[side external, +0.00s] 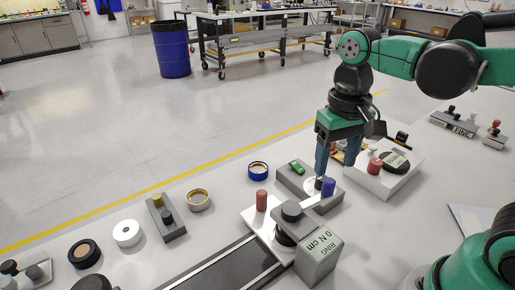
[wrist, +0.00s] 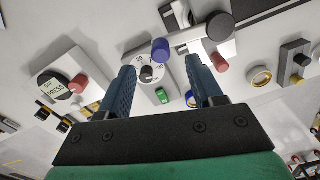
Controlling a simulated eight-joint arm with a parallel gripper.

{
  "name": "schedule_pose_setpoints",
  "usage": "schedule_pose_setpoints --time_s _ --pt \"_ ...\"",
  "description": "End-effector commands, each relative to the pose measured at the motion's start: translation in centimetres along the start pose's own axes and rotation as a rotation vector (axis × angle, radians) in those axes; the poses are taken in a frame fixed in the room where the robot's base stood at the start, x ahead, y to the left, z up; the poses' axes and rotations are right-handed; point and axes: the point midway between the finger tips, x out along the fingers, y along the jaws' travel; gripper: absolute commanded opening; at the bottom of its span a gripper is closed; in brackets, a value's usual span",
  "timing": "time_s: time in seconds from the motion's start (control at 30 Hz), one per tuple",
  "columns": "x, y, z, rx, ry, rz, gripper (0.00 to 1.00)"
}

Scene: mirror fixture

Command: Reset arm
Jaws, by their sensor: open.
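My gripper (side external: 321,170) points down over a grey fixture block (side external: 295,172), close above its dial, in the side view. In the wrist view the two blue fingers of my gripper (wrist: 159,68) stand wide apart with nothing held between them. A white numbered dial with a dark knob (wrist: 148,73) shows between the fingers, and so does a green switch (wrist: 162,97). A blue cylinder (wrist: 160,50) stands beside the dial; the side view also shows it upright just right of the fingers (side external: 328,187). I cannot tell whether a fingertip touches the fixture.
A fixture with a red knob and round black display (side external: 394,161) stands right of my gripper. A red cylinder (side external: 262,200) and a grey box marked RING (side external: 318,258) stand nearer the camera. A blue ring (side external: 258,171) and a gold ring (side external: 198,200) lie left. The table's left edge is partly clear.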

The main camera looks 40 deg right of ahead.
Motion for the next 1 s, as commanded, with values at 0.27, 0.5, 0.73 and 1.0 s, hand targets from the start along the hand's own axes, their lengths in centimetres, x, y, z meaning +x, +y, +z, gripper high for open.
schedule_pose_setpoints --time_s 0.27,0.5,0.73,1.0 --pt "-0.2 0.0 0.0 0.000 0.000 0.000 0.60" --pt "0.6 0.2 -0.5 -0.079 0.176 -0.049 0.60" --pt "1.2 0.5 -1.8 -0.234 0.535 -0.088 0.60" --pt "1.1 0.5 -2.3 -0.270 0.622 -0.086 0.60"
